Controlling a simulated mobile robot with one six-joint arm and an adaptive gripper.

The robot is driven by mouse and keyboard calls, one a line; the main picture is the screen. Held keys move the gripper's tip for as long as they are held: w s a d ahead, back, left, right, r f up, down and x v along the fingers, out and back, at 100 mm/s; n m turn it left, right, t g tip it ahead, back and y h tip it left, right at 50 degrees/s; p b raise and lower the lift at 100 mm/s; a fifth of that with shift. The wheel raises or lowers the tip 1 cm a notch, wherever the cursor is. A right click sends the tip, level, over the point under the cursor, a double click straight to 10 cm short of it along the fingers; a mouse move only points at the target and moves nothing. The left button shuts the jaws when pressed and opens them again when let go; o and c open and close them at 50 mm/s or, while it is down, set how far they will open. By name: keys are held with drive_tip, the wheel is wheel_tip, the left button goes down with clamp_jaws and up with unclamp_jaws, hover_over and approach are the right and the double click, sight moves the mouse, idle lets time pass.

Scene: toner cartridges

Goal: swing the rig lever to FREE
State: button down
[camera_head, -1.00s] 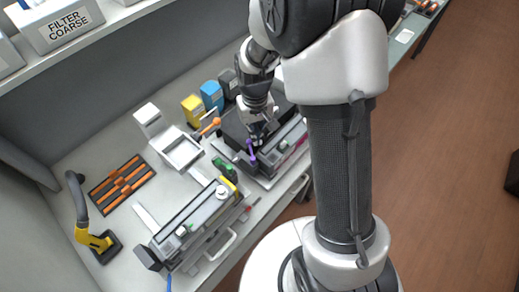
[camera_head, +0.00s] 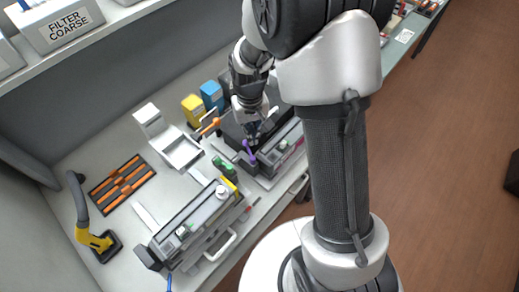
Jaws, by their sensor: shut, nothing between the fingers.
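A purple lever (camera_head: 249,153) stands on the left front part of the dark rig (camera_head: 230,136) at the back of the bench. My gripper (camera_head: 252,141) points down at the rig, right beside the lever's upper end. Its fingers are shut with nothing between them. I cannot tell whether they touch the lever. No FREE marking can be read at this size, and my arm hides part of the rig's back and right side.
A grey cartridge unit (camera_head: 190,222) lies in front on the bench. A white scale-like device (camera_head: 176,150), an orange-handled tool (camera_head: 209,127) and yellow (camera_head: 192,108) and blue (camera_head: 212,95) boxes stand left of the rig. A black tray (camera_head: 122,184) lies farther left.

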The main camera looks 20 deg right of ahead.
drive_tip(key=shift+w+a, duration=0.1)
drive_tip(key=shift+a, duration=0.55)
drive_tip(key=shift+r, duration=0.1)
wheel_tip(320, 180, up, 7)
drive_tip(key=p, duration=0.5)
idle(0.4)
idle(0.4)
